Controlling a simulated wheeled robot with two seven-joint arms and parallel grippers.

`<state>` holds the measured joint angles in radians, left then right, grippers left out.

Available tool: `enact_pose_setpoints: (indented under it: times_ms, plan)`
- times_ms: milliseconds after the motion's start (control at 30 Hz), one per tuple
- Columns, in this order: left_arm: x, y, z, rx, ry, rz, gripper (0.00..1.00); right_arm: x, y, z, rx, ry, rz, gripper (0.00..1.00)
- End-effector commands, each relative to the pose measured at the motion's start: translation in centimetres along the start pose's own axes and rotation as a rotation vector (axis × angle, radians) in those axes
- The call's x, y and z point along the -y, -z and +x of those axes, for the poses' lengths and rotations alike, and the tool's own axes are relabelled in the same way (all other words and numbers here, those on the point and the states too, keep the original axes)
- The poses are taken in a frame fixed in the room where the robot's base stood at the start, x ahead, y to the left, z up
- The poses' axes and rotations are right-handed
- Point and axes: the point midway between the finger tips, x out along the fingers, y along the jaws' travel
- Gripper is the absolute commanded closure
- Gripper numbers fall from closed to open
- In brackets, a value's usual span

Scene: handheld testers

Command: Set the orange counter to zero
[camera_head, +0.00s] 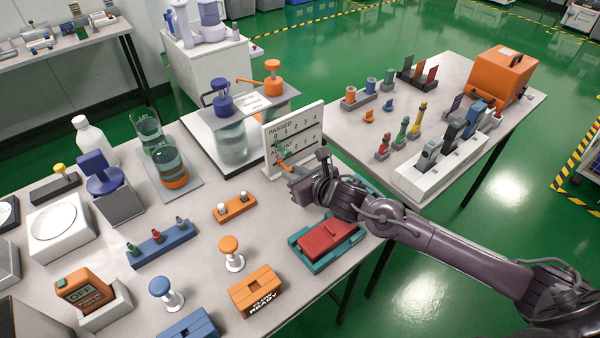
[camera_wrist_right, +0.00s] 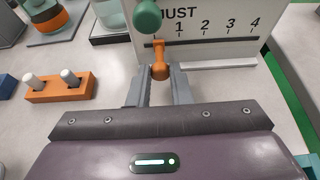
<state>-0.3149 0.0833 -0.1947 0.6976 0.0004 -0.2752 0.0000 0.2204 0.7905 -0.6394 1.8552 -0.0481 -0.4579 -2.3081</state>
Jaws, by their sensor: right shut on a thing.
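The white counter board (camera_head: 308,122) stands upright at the table's far right corner, with a PASSED row above an ADJUST row. My right gripper (camera_head: 291,171) is in front of its lower row. In the right wrist view, its fingers (camera_wrist_right: 160,92) are closed on the orange counter knob (camera_wrist_right: 160,70). The knob is near the left end of the ADJUST slot, left of the 1; the 0 is hidden. A green knob (camera_wrist_right: 147,17) is just above and left of it. My left gripper is not in view.
An orange block with two white pegs (camera_head: 234,208) lies left of the gripper. A teal tray (camera_head: 312,265) with a red case is below my right arm. Glass jars (camera_head: 232,145) stand to the board's left. A second table is to the right.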

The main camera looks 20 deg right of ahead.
Motion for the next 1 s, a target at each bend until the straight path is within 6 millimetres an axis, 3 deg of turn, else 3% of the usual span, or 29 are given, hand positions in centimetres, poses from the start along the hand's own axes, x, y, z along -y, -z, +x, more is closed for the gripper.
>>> enact_pose_setpoints:
  times_ms: [67, 300, 333, 500, 833, 1000]
  plan:
    - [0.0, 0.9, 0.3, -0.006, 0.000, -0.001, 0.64, -0.8, 0.2, 0.1, 0.001, -0.003, -0.001, 1.00]
    - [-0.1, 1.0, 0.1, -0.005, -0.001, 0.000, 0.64, -1.0, 0.1, 0.0, 0.000, -0.005, 0.000, 1.00]
    - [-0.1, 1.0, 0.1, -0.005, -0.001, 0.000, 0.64, -1.0, 0.1, 0.0, 0.000, -0.006, 0.000, 0.79]
    - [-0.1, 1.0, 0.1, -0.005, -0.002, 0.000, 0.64, -0.9, 0.1, 0.0, 0.000, -0.004, 0.001, 0.59]
    - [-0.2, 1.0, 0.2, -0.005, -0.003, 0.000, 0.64, -0.8, 0.1, -0.4, 0.000, -0.001, 0.000, 0.59]
    - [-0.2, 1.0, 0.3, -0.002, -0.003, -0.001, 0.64, -0.8, 0.2, -2.8, -0.002, -0.003, -0.003, 0.59]
